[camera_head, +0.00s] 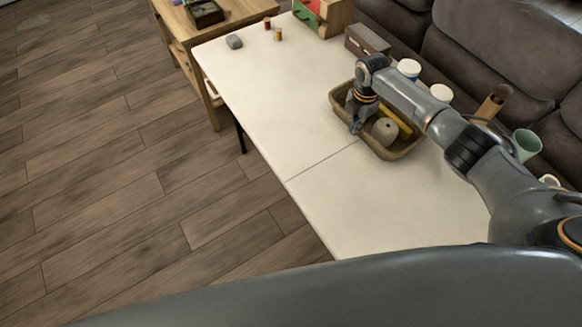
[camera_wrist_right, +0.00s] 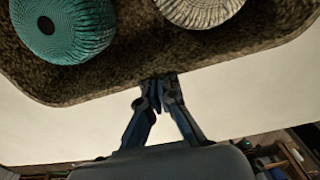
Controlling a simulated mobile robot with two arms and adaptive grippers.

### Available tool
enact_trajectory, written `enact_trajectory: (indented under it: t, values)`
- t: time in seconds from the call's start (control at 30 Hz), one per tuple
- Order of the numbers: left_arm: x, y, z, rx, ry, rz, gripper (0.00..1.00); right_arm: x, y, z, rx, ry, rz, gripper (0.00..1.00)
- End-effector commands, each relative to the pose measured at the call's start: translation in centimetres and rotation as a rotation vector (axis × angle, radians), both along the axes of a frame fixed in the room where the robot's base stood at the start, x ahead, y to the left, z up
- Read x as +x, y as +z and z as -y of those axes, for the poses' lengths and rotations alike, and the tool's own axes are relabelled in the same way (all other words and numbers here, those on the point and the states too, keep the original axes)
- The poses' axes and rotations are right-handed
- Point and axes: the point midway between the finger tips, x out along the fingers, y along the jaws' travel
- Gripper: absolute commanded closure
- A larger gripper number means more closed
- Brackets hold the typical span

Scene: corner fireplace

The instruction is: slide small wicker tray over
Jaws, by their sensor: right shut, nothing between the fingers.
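The small wicker tray (camera_head: 393,155) is brown with raised sides and lies on the white table. In the head view it holds a pale round ball (camera_head: 385,131) and a yellow object (camera_head: 401,121). My right gripper (camera_head: 355,127) is shut and empty at the tray's left side in that view. In the right wrist view the shut fingertips (camera_wrist_right: 160,90) are at the tray's wall (camera_wrist_right: 105,88) and seem to touch it. That view also shows a teal ribbed ball (camera_wrist_right: 62,27) and a whitish ribbed ball (camera_wrist_right: 200,8) inside. My left gripper is out of view.
The white table (camera_head: 290,110) is clear left of the tray and in front. White-lidded jars (camera_head: 441,93), a brown cylinder (camera_head: 490,104) and a green cup (camera_head: 526,146) stand to the right, by the sofa (camera_head: 500,55). A grey stone-like object (camera_head: 234,42) and small spools (camera_head: 278,34) lie at the far end.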

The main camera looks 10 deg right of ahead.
Motion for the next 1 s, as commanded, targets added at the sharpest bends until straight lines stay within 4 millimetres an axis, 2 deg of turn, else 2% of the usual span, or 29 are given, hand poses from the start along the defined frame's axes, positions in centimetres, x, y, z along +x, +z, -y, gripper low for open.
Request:
enact_trajectory:
  t: [0.03, 0.2, 0.53, 0.67, 0.8, 0.87, 1.0]
  values:
    - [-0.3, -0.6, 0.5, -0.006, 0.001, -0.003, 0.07, 0.2, -0.2, 0.5, 0.0, 0.0, 0.001, 1.0]
    - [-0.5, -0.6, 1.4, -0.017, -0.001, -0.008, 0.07, 0.4, 0.1, 1.0, 0.002, 0.001, 0.0, 1.0]
    - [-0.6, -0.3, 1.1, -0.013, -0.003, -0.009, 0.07, 0.3, 0.2, 0.7, 0.001, 0.002, 0.0, 1.0]
    - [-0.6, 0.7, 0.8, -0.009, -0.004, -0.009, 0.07, -0.1, 0.4, -0.3, 0.003, 0.003, -0.001, 1.0]
    - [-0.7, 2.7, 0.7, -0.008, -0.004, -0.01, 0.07, -1.0, 0.7, -2.6, 0.004, 0.0, -0.003, 1.0]
    - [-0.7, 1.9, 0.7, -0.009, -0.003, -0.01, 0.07, -0.7, 1.4, -2.3, 0.002, -0.003, 0.006, 1.0]
    - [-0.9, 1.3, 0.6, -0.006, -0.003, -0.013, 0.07, -0.7, 4.6, -2.4, 0.003, -0.002, 0.006, 1.0]
